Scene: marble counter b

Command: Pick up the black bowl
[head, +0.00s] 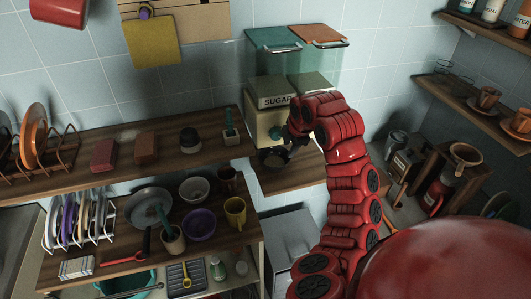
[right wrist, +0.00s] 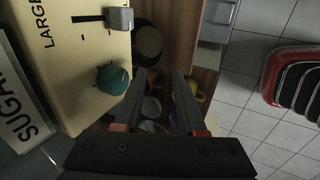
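The black bowl (head: 272,158) sits on the wooden shelf at the front of the cream dispenser, partly hidden by my right gripper in the head view. In the right wrist view the black bowl (right wrist: 148,42) lies just beyond the fingertips, beside the dispenser's face, with its round inside showing. My right gripper (head: 291,149) is close to the bowl's right side. In its wrist view the gripper (right wrist: 160,76) has its two fingers apart with nothing between the tips. My left gripper is not in view.
The cream dispenser (right wrist: 84,62) with a teal knob (right wrist: 113,79) stands right beside the bowl. A lower shelf holds a purple bowl (head: 199,224), a white bowl (head: 194,189), a yellow mug (head: 235,212) and a dish rack (head: 78,221). A coffee maker (head: 447,178) stands at right.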

